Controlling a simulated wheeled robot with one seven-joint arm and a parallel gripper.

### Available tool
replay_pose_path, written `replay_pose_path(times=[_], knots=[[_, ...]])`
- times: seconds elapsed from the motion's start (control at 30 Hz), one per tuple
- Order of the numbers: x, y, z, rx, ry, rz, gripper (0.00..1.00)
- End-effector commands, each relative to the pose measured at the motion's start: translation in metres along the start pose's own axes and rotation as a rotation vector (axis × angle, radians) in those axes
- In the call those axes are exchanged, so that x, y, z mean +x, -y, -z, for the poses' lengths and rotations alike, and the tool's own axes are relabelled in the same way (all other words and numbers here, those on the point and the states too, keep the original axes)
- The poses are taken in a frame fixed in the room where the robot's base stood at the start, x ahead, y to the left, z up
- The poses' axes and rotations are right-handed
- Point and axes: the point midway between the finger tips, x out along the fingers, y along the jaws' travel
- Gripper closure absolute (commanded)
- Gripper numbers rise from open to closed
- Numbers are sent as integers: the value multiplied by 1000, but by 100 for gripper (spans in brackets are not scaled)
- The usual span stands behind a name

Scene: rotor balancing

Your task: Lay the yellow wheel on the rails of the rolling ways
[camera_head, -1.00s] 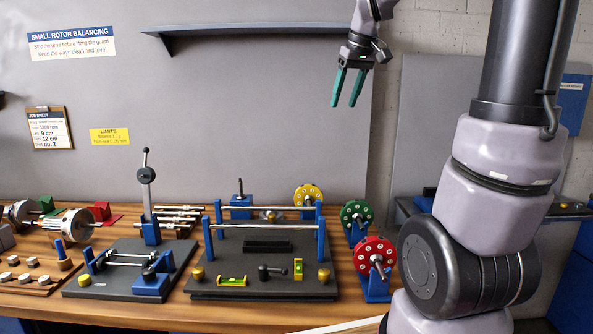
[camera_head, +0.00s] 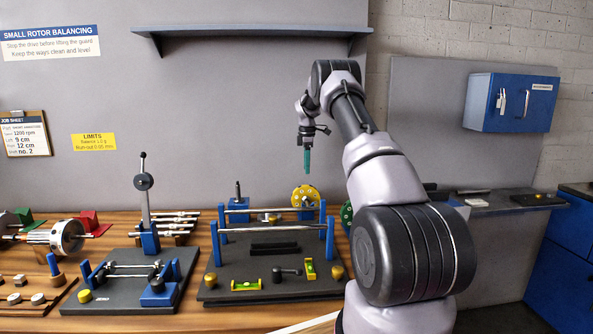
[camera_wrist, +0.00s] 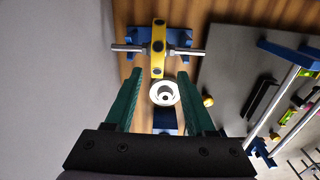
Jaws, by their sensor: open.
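The yellow wheel (camera_head: 305,196) stands upright behind the right end of the rolling ways. In the wrist view the yellow wheel (camera_wrist: 158,45) is seen edge-on from above, its silver shaft resting across a blue stand (camera_wrist: 132,38). The rolling ways (camera_head: 215,290) have two silver rails (camera_head: 275,228) on blue posts; the rails are bare. My gripper (camera_head: 307,172) points down above the wheel, apart from it. In the wrist view my gripper (camera_wrist: 158,78) is open, with green fingers and nothing held; the wheel lies just beyond the fingertips.
The green wheel (camera_head: 346,214) is partly hidden by my arm; the red wheel is not visible now. A white ring (camera_wrist: 163,93) shows between my fingers, identity unclear. A small grey rig (camera_head: 120,300) stands left of the ways. A shelf (camera_head: 250,30) hangs above.

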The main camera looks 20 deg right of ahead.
Motion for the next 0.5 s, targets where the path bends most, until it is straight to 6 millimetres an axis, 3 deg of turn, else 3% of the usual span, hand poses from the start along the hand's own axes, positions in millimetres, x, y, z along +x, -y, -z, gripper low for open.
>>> replay_pose_path(times=[0.5], knots=[[54,-4,-5,-40,6,16,45]])
